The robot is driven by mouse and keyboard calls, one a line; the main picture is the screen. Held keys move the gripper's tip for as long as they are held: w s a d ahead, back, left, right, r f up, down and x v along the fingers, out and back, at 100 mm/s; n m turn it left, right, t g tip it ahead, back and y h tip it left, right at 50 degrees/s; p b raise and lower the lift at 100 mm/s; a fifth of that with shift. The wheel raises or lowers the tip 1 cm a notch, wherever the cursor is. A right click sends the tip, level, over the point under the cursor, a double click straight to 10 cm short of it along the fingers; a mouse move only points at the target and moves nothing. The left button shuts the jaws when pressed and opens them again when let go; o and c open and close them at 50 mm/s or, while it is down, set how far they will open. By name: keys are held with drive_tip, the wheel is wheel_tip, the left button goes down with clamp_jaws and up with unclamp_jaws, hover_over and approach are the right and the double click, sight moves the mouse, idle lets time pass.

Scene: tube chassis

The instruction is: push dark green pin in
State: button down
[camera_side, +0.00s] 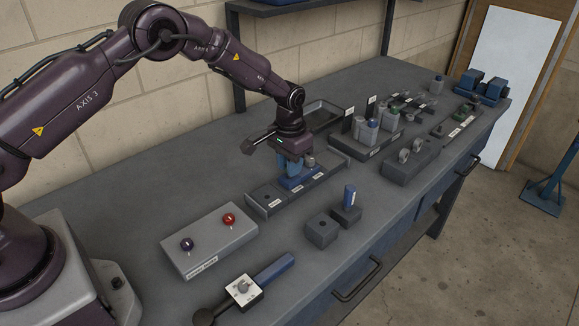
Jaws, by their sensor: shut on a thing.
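My gripper (293,172) points down over the long grey tray in the middle of the bench. It is shut at a blue part (303,182) in that tray; the dark gripper body hides much of the hold. A short grey cylinder (309,162) stands just right of the fingers. I cannot clearly make out a dark green pin. A small green piece (461,118) shows in the far right tray, and a dark green-topped grey cylinder (372,125) stands in the rack behind; both are too small to identify.
A grey box (208,240) with purple and red knobs stands front left. Two dark blocks (321,231), one with a blue peg (349,196), stand in front of the tray. A rack (372,150) of cylinders is to the right. Bare bench lies left of the tray.

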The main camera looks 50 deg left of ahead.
drive_tip(key=shift+r, duration=1.5)
drive_tip(key=shift+f, duration=0.3)
drive_tip(key=shift+f, duration=1.9)
drive_tip(key=shift+r, duration=0.1)
drive_tip(key=shift+r, duration=2.1)
drive_tip(key=shift+f, duration=0.2)
drive_tip(key=shift+f, duration=2)
drive_tip(key=shift+r, duration=0.2)
drive_tip(key=shift+r, duration=2)
